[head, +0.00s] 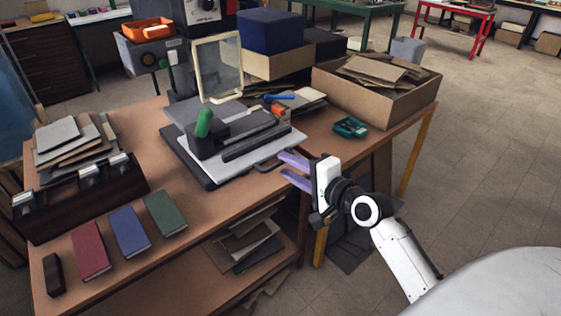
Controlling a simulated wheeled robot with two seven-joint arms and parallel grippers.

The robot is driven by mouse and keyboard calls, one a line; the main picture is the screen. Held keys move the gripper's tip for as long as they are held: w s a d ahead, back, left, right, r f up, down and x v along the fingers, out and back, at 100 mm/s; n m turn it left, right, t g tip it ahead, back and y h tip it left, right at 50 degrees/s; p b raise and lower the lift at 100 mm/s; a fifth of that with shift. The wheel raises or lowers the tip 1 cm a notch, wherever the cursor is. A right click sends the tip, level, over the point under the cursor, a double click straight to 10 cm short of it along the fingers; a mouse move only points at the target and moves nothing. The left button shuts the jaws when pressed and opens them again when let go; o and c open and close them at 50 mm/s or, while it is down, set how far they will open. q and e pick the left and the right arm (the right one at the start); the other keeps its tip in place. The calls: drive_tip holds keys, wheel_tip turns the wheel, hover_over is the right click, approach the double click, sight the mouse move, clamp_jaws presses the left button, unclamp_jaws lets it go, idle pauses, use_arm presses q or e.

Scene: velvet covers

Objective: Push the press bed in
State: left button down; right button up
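The press (240,137) stands on the middle of the brown table, with a black body and a green-tipped lever (204,123). Its flat grey and black bed (203,172) reaches toward the table's front edge. A small dark handle (268,167) shows at the bed's front right. My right gripper (283,166) is just right of that handle, by the table's front edge. Its two purple fingers point left and are spread, with nothing seen between them. I cannot tell whether a finger touches the handle. My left gripper is out of view.
Red, blue and green books (129,231) lie at the front left, near a dark rack (82,197) with stacked sheets. A cardboard box (377,97) and a small teal item (350,127) are to the right. A cream frame (219,68) stands behind the press.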

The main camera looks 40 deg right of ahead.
sight(281, 163)
drive_tip(key=shift+x, duration=1.85)
drive_tip(key=shift+a, duration=0.1)
drive_tip(key=c, duration=0.7)
drive_tip(key=shift+s+f, duration=0.1)
clamp_jaws()
